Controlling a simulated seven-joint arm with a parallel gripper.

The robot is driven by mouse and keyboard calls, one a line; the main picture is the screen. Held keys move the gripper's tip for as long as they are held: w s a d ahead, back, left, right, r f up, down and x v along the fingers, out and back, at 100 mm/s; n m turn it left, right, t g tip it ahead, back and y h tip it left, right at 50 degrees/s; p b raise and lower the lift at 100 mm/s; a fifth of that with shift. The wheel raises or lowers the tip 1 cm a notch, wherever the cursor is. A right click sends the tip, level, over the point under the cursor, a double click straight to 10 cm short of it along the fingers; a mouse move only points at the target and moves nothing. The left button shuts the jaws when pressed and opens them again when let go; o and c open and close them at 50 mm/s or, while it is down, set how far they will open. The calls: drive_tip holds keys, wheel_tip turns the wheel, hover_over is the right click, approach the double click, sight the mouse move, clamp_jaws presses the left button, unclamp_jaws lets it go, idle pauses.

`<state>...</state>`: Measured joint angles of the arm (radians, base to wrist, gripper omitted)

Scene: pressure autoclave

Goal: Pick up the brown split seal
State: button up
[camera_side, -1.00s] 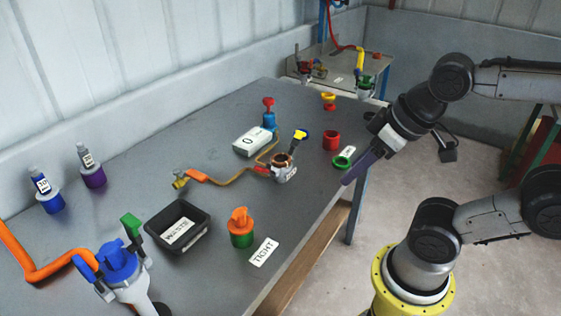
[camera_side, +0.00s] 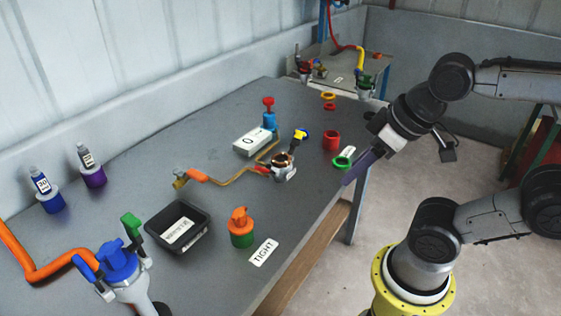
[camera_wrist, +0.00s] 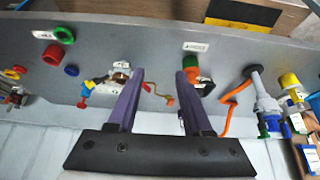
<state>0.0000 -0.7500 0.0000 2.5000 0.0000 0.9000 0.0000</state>
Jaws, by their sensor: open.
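A brown ring, which looks like the split seal (camera_side: 282,159), sits in the top of a small silver clamp fitting (camera_side: 286,174) near the middle of the bench. In the wrist view the brown ring (camera_wrist: 121,66) is small and blurred, left of my fingers; its split cannot be made out. My gripper (camera_side: 350,180) has long purple fingers and hangs near the right bench edge, to the right of the fitting and apart from it. In the wrist view my gripper (camera_wrist: 161,74) is open, with nothing held between its fingers.
A green ring (camera_side: 342,162) and red cup (camera_side: 331,141) lie between the fitting and my gripper. A black tray (camera_side: 202,237) and orange-green part (camera_side: 240,229) stand nearer the front.

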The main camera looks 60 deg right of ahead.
sight(275, 158)
drive_tip(key=shift+o, duration=0.2)
drive_tip(key=o, duration=0.5)
drive_tip(key=shift+c, duration=0.2)
drive_tip(key=w+d+r+n+t, duration=0.2)
drive_tip(key=w+t, duration=0.2)
drive_tip(key=w, duration=0.5)
drive_tip(key=w+d+r+n+t, duration=0.1)
drive_tip(key=w+d+r+t, duration=0.15)
drive_tip(key=w+t, duration=0.45)
drive_tip(key=d+f+m+g, duration=0.2)
drive_tip(key=d+f, duration=0.2)
drive_tip(key=f, duration=0.4)
drive_tip(key=d+f+m+g, duration=0.1)
drive_tip(key=d+f, duration=0.2)
drive_tip(key=f, duration=0.6)
drive_tip(key=shift+d+x, duration=0.15)
drive_tip(key=shift+x, duration=1.5)
drive_tip(key=shift+d+x, duration=0.1)
drive_tip(key=shift+x, duration=1.6)
